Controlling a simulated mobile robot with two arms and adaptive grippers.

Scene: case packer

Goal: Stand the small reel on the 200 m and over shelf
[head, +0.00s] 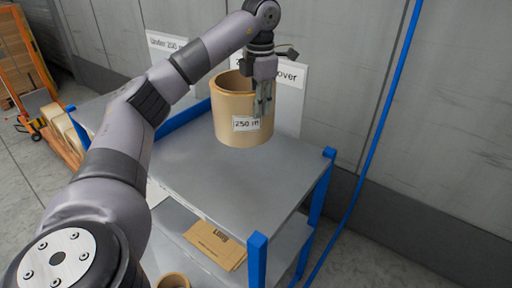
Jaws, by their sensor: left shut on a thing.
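A tan cylindrical reel (228,115) with a hollow top bears a white label reading about "250 m". My left gripper (262,106) points down and is shut on the reel's right-hand wall. The reel is upright over the back part of a grey shelf top (235,180) with blue posts. I cannot tell whether its base touches the shelf. A white sign (291,98) ending in "over" stands behind the reel, partly hidden by it and the gripper. My right gripper is not in view.
Another sign (158,42), starting "Under 200", stands at the back left, partly behind my arm. A cardboard piece (215,244) lies on the lower shelf. Another tan ring (173,281) is cut off at the bottom edge. The shelf's front is clear. A blue hose (375,130) hangs right.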

